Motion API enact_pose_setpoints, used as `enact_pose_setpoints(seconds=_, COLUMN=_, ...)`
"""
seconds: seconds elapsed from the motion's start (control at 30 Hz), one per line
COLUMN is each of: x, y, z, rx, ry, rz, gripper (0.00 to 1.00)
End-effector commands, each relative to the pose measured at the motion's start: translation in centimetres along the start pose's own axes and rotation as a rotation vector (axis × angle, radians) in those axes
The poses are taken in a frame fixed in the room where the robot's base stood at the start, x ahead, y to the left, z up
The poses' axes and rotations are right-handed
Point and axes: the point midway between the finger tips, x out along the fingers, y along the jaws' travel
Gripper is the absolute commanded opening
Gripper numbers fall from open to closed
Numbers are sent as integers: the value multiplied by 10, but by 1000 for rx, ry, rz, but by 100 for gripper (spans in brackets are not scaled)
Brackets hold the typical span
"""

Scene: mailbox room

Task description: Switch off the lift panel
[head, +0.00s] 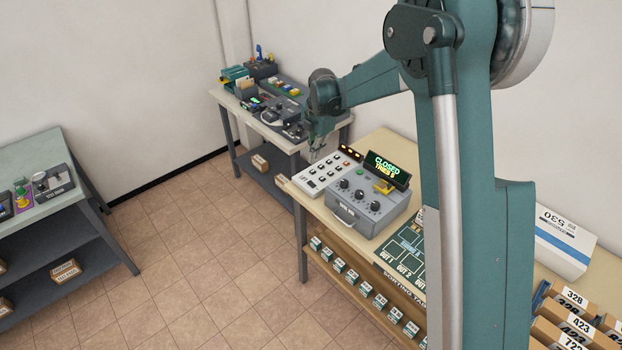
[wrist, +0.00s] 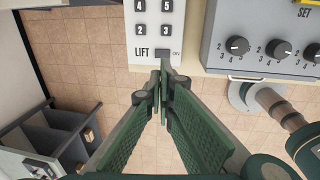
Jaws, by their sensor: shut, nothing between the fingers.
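The lift panel (head: 325,174) is a white box with rows of dark buttons at the left end of the wooden table. In the head view my gripper (head: 314,154) is by the panel's far left side, and the switch is too small to make out.
A grey box with dials (head: 367,219) stands right beside the panel; its dials show in the wrist view (wrist: 237,46). A lit display (head: 386,167) reads CLOSED and a line on tries. Another bench (head: 248,112) with devices stands behind. Floor (head: 200,250) is open to the left.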

Motion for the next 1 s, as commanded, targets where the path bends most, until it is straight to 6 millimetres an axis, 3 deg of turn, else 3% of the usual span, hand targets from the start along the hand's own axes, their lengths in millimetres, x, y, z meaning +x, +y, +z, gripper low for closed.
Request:
enact_pose_setpoints(seconds=0.53, x=8, y=0, z=0, rx=1, ry=0, rz=0, gripper=0)
enact_pose_setpoints(seconds=1.0, x=63, y=0, z=0, rx=1, ry=0, rz=0, gripper=0)
